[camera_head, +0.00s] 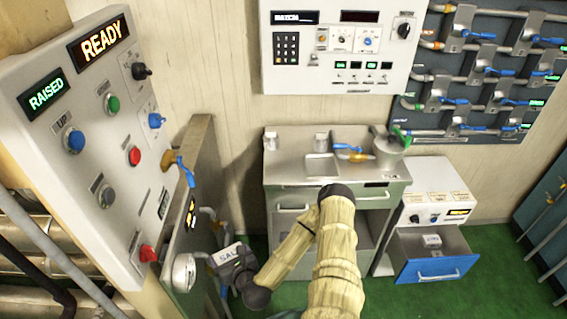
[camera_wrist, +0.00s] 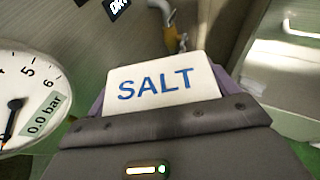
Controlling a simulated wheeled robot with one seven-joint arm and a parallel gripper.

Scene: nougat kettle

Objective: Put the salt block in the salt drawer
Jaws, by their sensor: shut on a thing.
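The salt block (camera_wrist: 160,85) is white with blue SALT lettering and fills the middle of the wrist view. In the head view the salt block (camera_head: 230,253) shows partly, at the lower left of centre. My gripper (camera_head: 240,268) is shut on it and holds it in the air, beside a grey metal panel. My gripper (camera_wrist: 160,108) also shows in the wrist view, with the block standing up between its fingers. An open drawer with a blue front (camera_head: 437,271) is at the right, under a white control box. Something pale with a small label lies in it. I cannot read which drawer it is.
A round gauge (camera_head: 184,272) reading 0.0 bar is close to the gripper's left. A steel counter (camera_head: 285,160) with a sink stands ahead, between the gripper and the drawer. A button panel (camera_head: 95,150) showing READY and RAISED is at the left. Green floor lies below.

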